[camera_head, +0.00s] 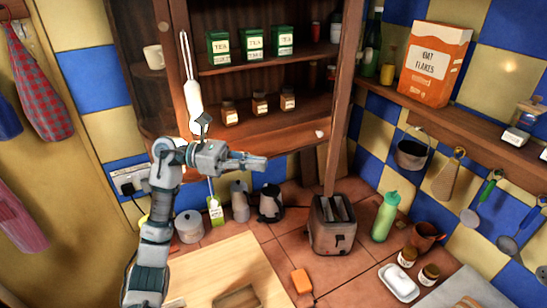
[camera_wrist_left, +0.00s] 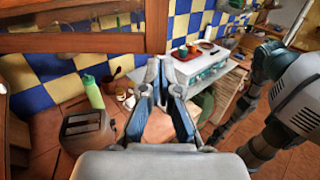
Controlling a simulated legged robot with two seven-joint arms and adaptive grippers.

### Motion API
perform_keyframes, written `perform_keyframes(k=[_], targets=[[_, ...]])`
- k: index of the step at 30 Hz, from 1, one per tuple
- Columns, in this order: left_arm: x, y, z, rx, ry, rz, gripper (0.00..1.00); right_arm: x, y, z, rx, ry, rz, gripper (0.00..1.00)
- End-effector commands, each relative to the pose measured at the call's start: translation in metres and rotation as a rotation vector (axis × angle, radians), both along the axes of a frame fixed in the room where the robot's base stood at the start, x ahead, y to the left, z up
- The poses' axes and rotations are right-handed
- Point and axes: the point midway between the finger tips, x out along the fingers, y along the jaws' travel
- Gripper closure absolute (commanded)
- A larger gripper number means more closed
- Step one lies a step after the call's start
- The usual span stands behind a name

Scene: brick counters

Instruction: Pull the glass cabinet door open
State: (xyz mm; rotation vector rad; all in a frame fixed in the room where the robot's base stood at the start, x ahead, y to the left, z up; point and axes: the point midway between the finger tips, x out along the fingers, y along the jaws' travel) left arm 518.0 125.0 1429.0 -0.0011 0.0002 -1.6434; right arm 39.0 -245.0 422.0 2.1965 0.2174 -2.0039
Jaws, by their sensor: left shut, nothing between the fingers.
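The wooden cabinet (camera_head: 262,133) hangs on the wall, with tea tins and jars visible on its shelves. A long wooden upright (camera_head: 344,95) edges it on the right and reaches below the cabinet floor, like a door seen nearly edge-on; how far it stands open I cannot tell. In the left wrist view a wooden frame (camera_wrist_left: 157,25) shows at upper left. My left gripper (camera_head: 263,163) is shut and empty, in front of the cabinet's lower edge and left of the upright. It also shows in the left wrist view (camera_wrist_left: 160,68), apart from the frame. My right gripper is out of view.
Below stand a toaster (camera_head: 332,232), a green bottle (camera_head: 385,216) and a kettle (camera_head: 270,203). An oat flakes box (camera_head: 434,63) stands on the right shelf. Air right of my left gripper looks clear.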

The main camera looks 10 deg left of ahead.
Motion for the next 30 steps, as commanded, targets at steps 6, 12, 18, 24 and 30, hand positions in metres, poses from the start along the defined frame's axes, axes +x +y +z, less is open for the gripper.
perform_keyframes(k=[6,12,18,24,30], targets=[[-0.001,-0.048,0.001,-0.002,0.002,-0.005,1.0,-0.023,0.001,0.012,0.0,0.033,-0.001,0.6],[-0.003,-0.088,0.001,-0.002,0.004,-0.004,1.0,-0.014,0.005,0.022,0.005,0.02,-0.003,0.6],[-0.006,-0.113,0.001,-0.002,0.002,-0.003,1.0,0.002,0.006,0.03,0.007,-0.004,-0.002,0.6],[-0.006,-0.122,-0.001,-0.002,0.003,-0.001,1.0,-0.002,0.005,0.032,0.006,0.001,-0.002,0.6],[-0.005,-0.122,-0.001,-0.001,0.003,0.0,1.0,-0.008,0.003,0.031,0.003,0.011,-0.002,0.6]])
